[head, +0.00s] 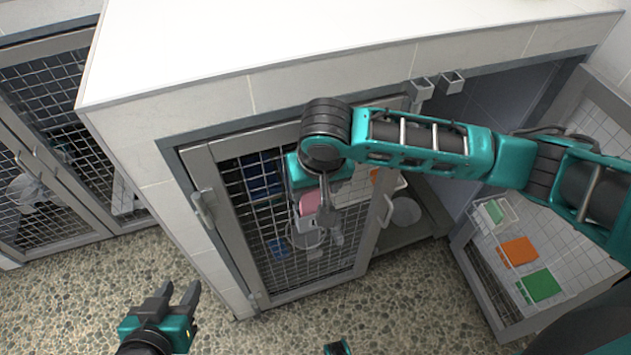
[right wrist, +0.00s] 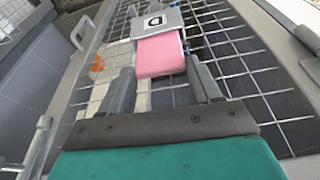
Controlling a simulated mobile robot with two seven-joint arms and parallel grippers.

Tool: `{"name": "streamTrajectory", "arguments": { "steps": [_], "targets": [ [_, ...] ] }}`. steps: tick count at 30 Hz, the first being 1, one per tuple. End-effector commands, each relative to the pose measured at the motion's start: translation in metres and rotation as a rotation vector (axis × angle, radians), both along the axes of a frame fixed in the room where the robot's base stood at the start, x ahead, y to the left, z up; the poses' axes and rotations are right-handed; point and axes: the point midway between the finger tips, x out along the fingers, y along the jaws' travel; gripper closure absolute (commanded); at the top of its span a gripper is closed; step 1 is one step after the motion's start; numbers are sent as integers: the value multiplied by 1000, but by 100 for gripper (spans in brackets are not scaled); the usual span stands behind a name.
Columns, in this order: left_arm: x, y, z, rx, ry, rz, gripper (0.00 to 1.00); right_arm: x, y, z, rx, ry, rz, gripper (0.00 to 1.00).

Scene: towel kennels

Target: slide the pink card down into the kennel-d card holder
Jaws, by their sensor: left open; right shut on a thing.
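The pink card (head: 310,202) is held by my right gripper (head: 322,208) in front of the kennel's wire-mesh door. In the right wrist view the card (right wrist: 161,54) sits between my right gripper's two fingers (right wrist: 162,75). The grey card holder (head: 304,238) hangs on the mesh just below the card. Its plate (right wrist: 157,22) carries a dark letter that looks like a D. The card's far end meets or enters the holder's mouth; how deep I cannot tell. My left gripper (head: 180,291) is open and empty, low at the left, away from the door.
Pebbled floor (head: 90,290) is clear at lower left.

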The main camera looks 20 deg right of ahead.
Motion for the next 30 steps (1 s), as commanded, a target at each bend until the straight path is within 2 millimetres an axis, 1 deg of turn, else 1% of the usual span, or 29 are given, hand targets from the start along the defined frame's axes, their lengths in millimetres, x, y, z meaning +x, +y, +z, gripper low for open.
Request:
{"name": "streamTrajectory", "arguments": {
  "steps": [18, 28, 29, 30],
  "targets": [
    [0, -1, -4, -3, -1, 2, 57, 0, 0, -16, 0, 0, 0, 81],
    [1, -2, -3, -11, -1, 7, 57, 0, 0, -17, 0, 0, 0, 81],
    [1, -2, -3, -11, -1, 7, 57, 0, 0, -17, 0, 0, 0, 35],
    [1, -2, -3, -11, -1, 7, 57, 0, 0, -17, 0, 0, 0, 31]
  ]
}}
